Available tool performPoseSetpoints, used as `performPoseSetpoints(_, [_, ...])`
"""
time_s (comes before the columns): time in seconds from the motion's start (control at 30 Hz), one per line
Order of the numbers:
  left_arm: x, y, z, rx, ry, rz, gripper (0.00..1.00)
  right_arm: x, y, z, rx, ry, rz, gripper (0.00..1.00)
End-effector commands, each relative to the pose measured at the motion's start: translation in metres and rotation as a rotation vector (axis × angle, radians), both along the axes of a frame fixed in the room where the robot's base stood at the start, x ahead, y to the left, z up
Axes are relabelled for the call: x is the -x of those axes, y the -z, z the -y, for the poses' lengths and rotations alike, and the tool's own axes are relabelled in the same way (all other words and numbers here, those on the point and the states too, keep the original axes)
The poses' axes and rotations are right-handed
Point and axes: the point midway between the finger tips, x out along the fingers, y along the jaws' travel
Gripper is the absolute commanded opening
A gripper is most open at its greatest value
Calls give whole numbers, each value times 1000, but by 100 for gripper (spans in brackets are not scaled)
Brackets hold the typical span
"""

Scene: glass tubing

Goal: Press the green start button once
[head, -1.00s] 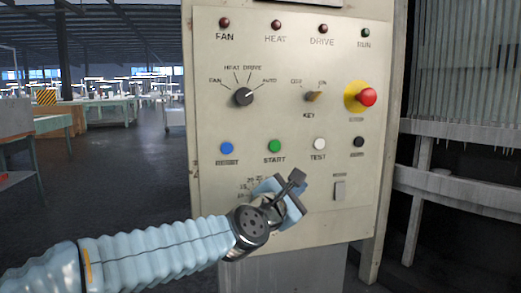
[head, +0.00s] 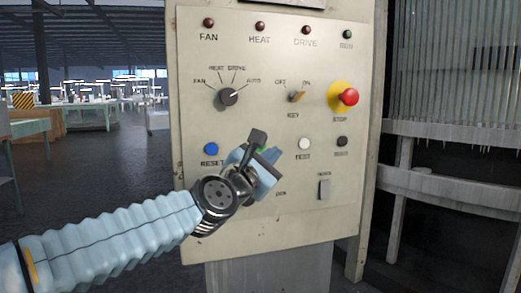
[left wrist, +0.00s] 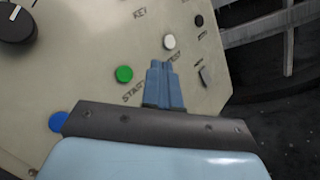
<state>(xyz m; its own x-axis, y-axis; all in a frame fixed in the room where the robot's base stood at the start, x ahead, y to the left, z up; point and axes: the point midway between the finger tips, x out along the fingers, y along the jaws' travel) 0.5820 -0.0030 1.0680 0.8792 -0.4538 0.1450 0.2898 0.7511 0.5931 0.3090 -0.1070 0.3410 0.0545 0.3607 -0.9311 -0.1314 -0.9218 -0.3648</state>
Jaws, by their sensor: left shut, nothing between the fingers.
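The green start button (left wrist: 124,74) shows clear in the left wrist view, on the cream panel beside the START label. My left gripper (left wrist: 160,66) is shut and empty there. Its blue fingers appear to the right of the green button, below the white TEST button (left wrist: 169,42), and do not cover the green one. In the head view my left gripper (head: 262,154) is in front of the start button's place and hides most of it and its label. I cannot tell how far the fingertips are from the panel. My right gripper is not in view.
The blue RESET button (head: 211,149) is left of my gripper and a black button (head: 342,141) is to the right. Above are a rotary knob (head: 229,96), a key switch (head: 297,96) and a red stop button (head: 348,97) on a yellow ring.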

Motion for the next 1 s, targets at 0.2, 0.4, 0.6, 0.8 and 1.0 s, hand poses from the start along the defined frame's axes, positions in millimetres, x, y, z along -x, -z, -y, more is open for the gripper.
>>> performPoseSetpoints(0.2, [-32,4,-11,0,-3,-1,0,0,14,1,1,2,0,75])
performPoseSetpoints(0.4, [-53,2,-17,-1,-2,-1,0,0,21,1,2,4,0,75])
performPoseSetpoints(0.6, [-63,1,-21,-1,-1,-1,0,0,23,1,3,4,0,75])
performPoseSetpoints(0.8, [-64,1,-21,-1,-1,0,0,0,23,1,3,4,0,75])
performPoseSetpoints(1.0, [-63,1,-21,-1,-1,0,0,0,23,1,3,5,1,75])
